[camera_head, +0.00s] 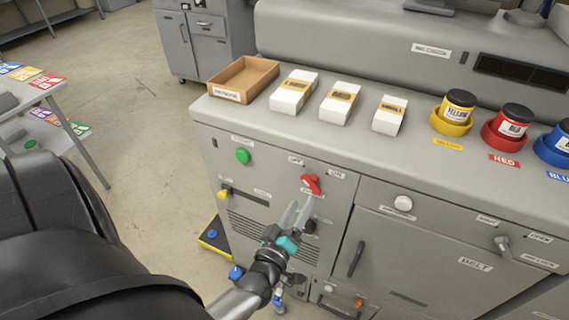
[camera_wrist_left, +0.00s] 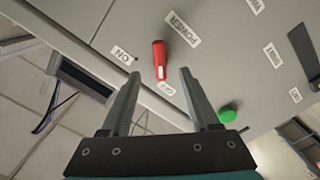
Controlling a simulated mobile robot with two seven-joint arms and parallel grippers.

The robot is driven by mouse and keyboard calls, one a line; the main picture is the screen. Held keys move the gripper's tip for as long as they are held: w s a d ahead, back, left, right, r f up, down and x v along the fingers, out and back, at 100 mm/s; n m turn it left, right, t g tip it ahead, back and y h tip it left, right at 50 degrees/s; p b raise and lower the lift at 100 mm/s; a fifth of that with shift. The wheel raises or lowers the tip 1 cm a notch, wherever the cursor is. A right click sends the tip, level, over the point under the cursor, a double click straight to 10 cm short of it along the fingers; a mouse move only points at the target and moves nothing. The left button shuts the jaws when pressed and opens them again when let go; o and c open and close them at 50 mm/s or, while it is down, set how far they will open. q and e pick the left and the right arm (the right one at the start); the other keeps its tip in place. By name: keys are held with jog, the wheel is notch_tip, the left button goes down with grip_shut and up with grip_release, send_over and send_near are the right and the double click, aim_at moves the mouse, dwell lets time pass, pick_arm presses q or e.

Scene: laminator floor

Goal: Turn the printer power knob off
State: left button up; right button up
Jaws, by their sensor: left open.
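The red power knob (camera_head: 311,185) is on the front panel of the grey printer cabinet (camera_head: 390,165), with small labels around it. In the left wrist view the red knob (camera_wrist_left: 159,60) lies just beyond and between my fingertips, with a POWER label (camera_wrist_left: 184,28), an ON label (camera_wrist_left: 124,55) and a partly covered label below it. My left gripper (camera_head: 298,207) is open and empty, its fingers pointing at the knob just below it. In the left wrist view the gripper (camera_wrist_left: 158,85) shows a clear gap between its fingers. My right gripper is not in view.
A green button (camera_head: 243,156) and a yellow switch (camera_head: 223,193) are to the left on the panel. A black handle (camera_head: 356,259) is at the lower right. A tray (camera_head: 243,78), white boxes (camera_head: 293,92) and colored ink bottles stand on top. A table is at far left.

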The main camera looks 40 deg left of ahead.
pick_arm(q)
jog(key=v, duration=0.8)
jog(key=shift+s, duration=0.3)
jog(key=shift+d, duration=0.1)
jog(key=s+d+f+m+g+h+b, duration=0.2)
jog(key=s+f+m+g, duration=0.1)
jog(key=f, duration=0.7)
jog(key=s+d+f+m+g+h+b, duration=0.1)
jog(key=s+d+f+m+g+b, duration=0.15)
jog(key=f, duration=0.75)
jog(key=s+d+f+m+g+h+b, duration=0.1)
jog(key=s+d+f+m+g+h, duration=0.15)
jog(key=f, duration=0.75)
jog(key=s+a+f+m+g+y+b, duration=0.1)
jog(key=s+f+m+g+b, duration=0.3)
jog(key=s+f, duration=1)
jog(key=s+a+m+g, duration=0.1)
jog(key=s+m+g, duration=0.1)
jog(key=s+g, duration=0.2)
jog(key=shift+f+g, duration=0.3)
jog(key=shift+f, duration=0.05)
jog(key=shift+s+y, duration=0.15)
jog(key=shift+y, duration=0.1)
